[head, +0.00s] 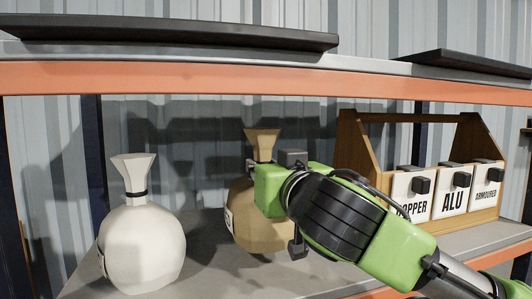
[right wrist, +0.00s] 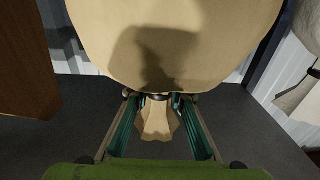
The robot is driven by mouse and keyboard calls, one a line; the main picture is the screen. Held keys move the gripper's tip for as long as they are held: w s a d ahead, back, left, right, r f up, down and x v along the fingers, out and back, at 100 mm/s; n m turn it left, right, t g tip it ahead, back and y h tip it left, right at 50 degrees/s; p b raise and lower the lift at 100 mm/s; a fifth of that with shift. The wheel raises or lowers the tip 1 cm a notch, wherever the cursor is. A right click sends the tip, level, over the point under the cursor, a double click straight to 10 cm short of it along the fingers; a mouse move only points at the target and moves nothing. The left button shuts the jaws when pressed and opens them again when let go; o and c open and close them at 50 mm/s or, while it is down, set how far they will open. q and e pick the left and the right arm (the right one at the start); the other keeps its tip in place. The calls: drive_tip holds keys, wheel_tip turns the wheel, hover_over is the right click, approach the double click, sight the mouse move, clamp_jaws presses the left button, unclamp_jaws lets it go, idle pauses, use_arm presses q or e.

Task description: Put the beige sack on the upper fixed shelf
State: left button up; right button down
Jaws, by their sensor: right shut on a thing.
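The beige sack (head: 265,229) is round, with a flared top and a tied neck, and is upright at the lower shelf level. It fills the upper part of the right wrist view (right wrist: 180,40). My right gripper (head: 261,172) reaches in from the right and is shut on the sack's neck; its fingers (right wrist: 160,98) flank the tie in the wrist view. The arm hides part of the sack's right side, and I cannot tell if its bottom touches the shelf. The upper shelf (head: 270,56) is grey behind an orange beam. My left gripper is out of view.
A white sack (head: 143,246) stands to the left on the lower shelf (head: 205,280). A wooden carrier (head: 349,159) with labelled bins stands to the right. Flat black panels (head: 160,31) and (head: 480,64) lie on the upper shelf. The orange beam (head: 200,79) crosses above the sacks.

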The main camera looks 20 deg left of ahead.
drive_tip(key=shift+a+f, duration=0.15)
drive_tip(key=shift+f, duration=0.2)
wheel_tip(320, 180, down, 2)
drive_tip(key=shift+s+p, duration=0.1)
drive_tip(key=shift+p, duration=0.5)
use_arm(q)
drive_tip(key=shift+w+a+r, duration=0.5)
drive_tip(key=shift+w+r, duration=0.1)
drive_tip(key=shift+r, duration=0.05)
use_arm(e)
drive_tip(key=shift+f, duration=0.35)
drive_tip(key=shift+f, duration=0.15)
drive_tip(key=c, duration=1.8)
unclamp_jaws()
drive_tip(key=shift+f, duration=0.15)
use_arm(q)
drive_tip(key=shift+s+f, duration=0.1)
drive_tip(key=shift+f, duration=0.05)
use_arm(e)
drive_tip(key=shift+s, duration=0.1)
